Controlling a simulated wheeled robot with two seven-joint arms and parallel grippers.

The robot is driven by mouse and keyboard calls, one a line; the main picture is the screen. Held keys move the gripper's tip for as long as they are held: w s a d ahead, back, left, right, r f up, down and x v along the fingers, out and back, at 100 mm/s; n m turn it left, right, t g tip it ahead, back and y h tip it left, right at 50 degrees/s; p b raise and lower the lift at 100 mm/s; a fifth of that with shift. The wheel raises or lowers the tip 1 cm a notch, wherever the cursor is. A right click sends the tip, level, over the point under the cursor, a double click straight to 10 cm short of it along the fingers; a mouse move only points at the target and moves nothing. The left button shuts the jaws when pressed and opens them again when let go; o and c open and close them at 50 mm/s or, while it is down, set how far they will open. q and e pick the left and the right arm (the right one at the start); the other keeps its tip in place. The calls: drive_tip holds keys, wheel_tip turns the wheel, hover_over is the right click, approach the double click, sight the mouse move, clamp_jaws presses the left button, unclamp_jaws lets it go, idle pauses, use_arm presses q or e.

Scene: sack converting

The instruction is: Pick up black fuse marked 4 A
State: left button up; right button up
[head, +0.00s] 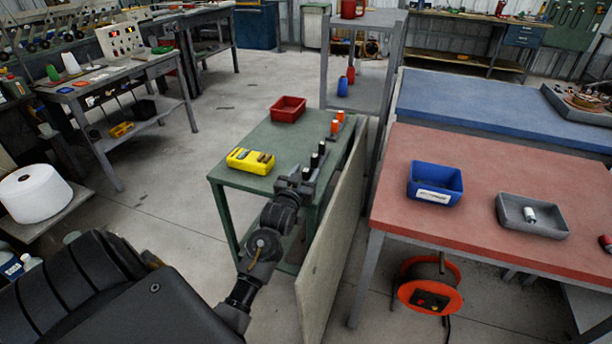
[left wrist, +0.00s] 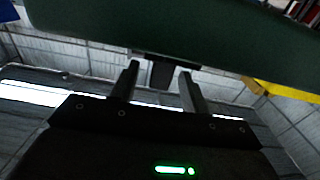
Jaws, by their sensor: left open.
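Several black fuses stand in a row along the right edge of the green table, among them a far one (head: 321,148), a middle one (head: 314,160) and a near one (head: 305,173). No rating is legible, so I cannot tell which is marked 4 A. My left gripper (head: 293,184) is at the near end of this row, with its fingers apart. In the left wrist view, which is upside down, a dark block-like piece (left wrist: 161,73), probably a black fuse, shows between the fingertips of the left gripper (left wrist: 158,82), with visible gaps. My right gripper is not in view.
Orange fuses (head: 335,127) stand farther along the row. The green table (head: 290,143) also holds a yellow case (head: 250,160) and a red bin (head: 288,109). A pale upright panel (head: 330,240) runs along its right side. A red-topped bench (head: 480,178) is at right.

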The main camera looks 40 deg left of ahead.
sight(306, 170)
use_arm(q)
drive_tip(key=shift+w+a, duration=0.15)
drive_tip(key=shift+w, duration=0.25)
clamp_jaws()
drive_tip(key=shift+r, duration=0.1)
drive_tip(key=shift+r, duration=0.25)
wheel_tip(306, 170, up, 2)
drive_tip(key=shift+r, duration=0.15)
drive_tip(key=s+a+r, duration=0.3)
drive_tip(key=a+r, duration=0.7)
drive_tip(key=a, duration=0.3)
drive_tip(key=shift+s+a, duration=0.15)
drive_tip(key=shift+a, duration=0.05)
